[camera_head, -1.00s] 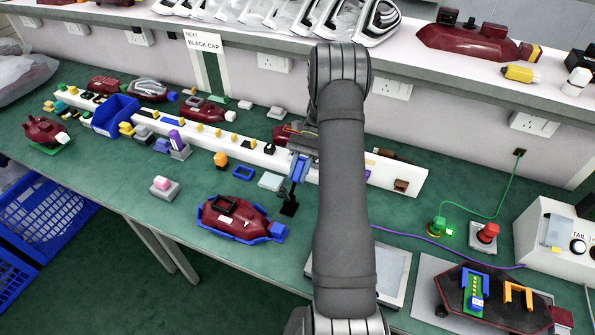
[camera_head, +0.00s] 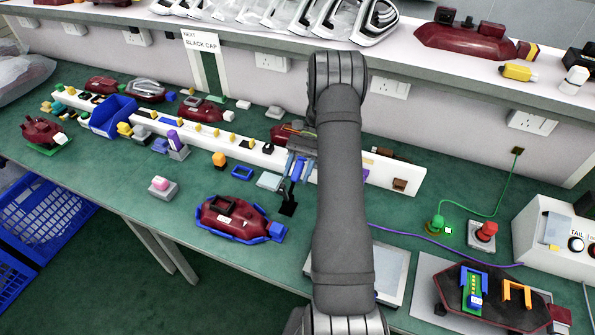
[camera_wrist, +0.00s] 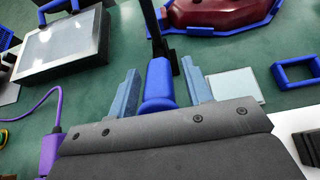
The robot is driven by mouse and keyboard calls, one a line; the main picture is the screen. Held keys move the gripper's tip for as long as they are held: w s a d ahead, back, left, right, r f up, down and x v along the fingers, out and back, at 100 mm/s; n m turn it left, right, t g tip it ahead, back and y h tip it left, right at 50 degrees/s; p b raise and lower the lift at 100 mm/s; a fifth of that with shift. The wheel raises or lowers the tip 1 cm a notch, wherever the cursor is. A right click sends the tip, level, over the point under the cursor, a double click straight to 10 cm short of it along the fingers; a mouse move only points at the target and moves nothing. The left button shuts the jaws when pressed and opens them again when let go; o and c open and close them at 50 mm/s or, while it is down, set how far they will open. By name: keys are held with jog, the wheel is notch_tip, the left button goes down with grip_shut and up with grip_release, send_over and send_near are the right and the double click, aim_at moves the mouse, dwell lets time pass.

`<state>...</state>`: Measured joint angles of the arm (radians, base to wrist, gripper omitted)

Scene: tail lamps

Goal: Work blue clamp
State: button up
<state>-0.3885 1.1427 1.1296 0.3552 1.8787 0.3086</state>
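The blue clamp is a toggle with a rounded blue handle (camera_wrist: 158,85) on a black arm, standing on a small black base (camera_head: 288,209). In the wrist view, my gripper (camera_wrist: 160,92) has its two pale blue fingers on either side of the handle. A gap shows on each side, so the fingers are open and do not appear to touch it. In the head view, my gripper (camera_head: 299,167) is just above the black base, and the fingers mostly cover the handle. A dark red lamp housing (camera_head: 233,217) lies in a blue holder to the left of the clamp.
A pale flat plate (camera_wrist: 236,85) and a blue square frame (camera_wrist: 298,72) lie near the fingers. A grey-framed panel (camera_wrist: 64,48) lies on the green table. A long white rail (camera_head: 240,149) with small parts runs behind. A purple cable (camera_head: 435,243) crosses the right side.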

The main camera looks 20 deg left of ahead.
aim_at(294, 178)
dwell(0.4)
